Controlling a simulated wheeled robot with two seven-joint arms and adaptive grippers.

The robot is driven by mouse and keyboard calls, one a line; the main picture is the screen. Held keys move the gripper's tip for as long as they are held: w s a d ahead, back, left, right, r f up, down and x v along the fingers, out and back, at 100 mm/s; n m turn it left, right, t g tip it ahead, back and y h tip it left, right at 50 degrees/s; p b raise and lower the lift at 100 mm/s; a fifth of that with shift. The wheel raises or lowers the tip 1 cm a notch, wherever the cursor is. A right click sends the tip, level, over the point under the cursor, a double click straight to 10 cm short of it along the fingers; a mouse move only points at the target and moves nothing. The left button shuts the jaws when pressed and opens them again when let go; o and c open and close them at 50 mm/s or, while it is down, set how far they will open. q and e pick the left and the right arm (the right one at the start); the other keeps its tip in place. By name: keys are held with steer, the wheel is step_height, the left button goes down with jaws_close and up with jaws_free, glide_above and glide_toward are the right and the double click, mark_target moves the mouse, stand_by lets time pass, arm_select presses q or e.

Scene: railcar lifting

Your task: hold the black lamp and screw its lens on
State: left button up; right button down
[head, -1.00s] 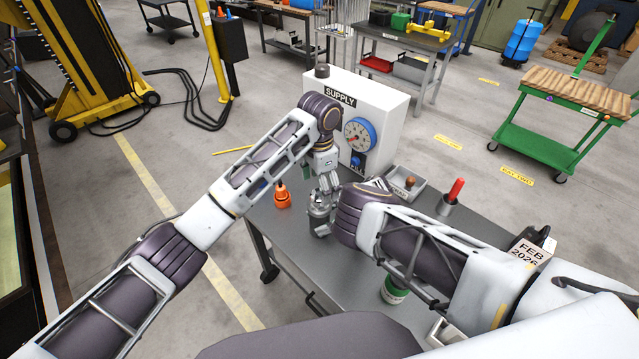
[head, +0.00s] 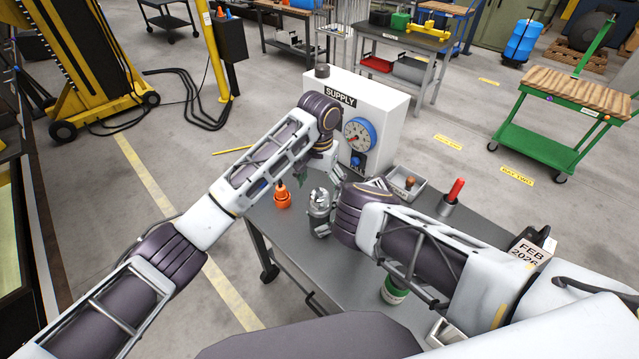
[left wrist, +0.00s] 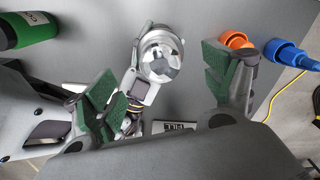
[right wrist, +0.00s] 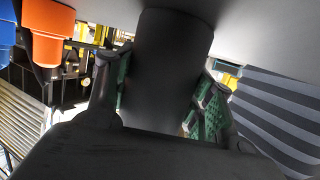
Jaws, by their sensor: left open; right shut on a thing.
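The black lamp (right wrist: 165,70) shows as a thick dark upright cylinder in the right wrist view. My right gripper (right wrist: 160,100) is shut around it. In the head view the lamp (head: 320,228) stands upright at the table's left edge, and my right wrist hides most of that gripper. The shiny, clear round lens (left wrist: 160,55) is at the lamp's top, also in the head view (head: 319,197). I cannot tell how firmly it is seated. My left gripper (left wrist: 165,95) is open just above the lens, its green-padded fingers spread apart and not touching it (head: 321,178).
An orange bottle-like thing (head: 282,198) stands left of the lamp. The white supply box (head: 385,105) with a gauge stands behind. A grey tray (head: 418,191), a red-handled tool (head: 455,190) and a green can (head: 394,291) are on the table (head: 345,268) to the right.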

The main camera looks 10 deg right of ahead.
mark_target(319, 196)
arm_select(q)
steer(key=shift+f, duration=0.15)
stand_by(0.3)
steer(key=shift+f, duration=3.85)
steer(key=shift+c, duration=0.3)
steer(key=c, duration=1)
steer(key=shift+c, duration=0.2)
steer(key=o, duration=1.2)
